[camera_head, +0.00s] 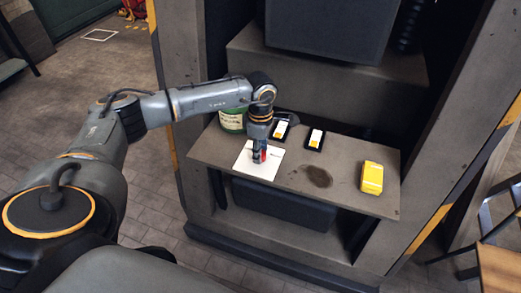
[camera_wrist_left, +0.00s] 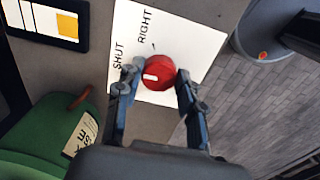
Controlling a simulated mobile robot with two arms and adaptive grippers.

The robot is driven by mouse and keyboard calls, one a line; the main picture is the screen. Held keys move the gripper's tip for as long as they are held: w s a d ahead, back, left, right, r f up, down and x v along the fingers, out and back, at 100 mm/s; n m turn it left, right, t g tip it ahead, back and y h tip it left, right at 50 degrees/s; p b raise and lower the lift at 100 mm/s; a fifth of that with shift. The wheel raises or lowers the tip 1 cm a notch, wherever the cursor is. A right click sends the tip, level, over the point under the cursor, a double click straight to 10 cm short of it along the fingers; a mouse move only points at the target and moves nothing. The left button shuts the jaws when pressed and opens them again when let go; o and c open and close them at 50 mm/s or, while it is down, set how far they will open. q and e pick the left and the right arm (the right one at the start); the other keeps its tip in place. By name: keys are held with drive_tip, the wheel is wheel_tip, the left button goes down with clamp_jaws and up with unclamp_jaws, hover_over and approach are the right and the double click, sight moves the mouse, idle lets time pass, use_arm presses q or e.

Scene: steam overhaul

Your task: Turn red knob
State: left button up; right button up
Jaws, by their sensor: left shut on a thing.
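The red knob (camera_wrist_left: 157,73) is round with a short white mark on its face. It sits on a white plate (camera_wrist_left: 205,42) printed with the words SHUT and RIGHT. In the head view the white plate (camera_head: 243,168) lies on a grey shelf, and the knob is mostly hidden by my gripper. My left gripper (camera_wrist_left: 152,85) is shut on the red knob, with one finger on each side of it. In the head view my left gripper (camera_head: 259,154) points down over the plate. My right gripper is in neither view.
A green can (camera_head: 232,120) stands close behind my left gripper. Two black-framed cards, one of them the right card (camera_head: 315,139), and a yellow box (camera_head: 372,178) are on the shelf (camera_head: 340,199). A dark stain (camera_head: 318,176) marks its middle. A chair (camera_head: 497,262) stands at the right.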

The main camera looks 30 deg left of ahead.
use_arm(q)
drive_tip(key=n+b, duration=0.1)
drive_tip(key=n, duration=0.4)
drive_tip(key=shift+n, duration=0.4)
drive_tip(key=n+b, duration=0.1)
drive_tip(key=n, duration=0.4)
drive_tip(key=shift+w+a, duration=0.15)
drive_tip(key=shift+n, duration=0.4)
drive_tip(key=o, duration=1.2)
wheel_tip(320, 180, up, 12)
drive_tip(key=shift+r, duration=0.1)
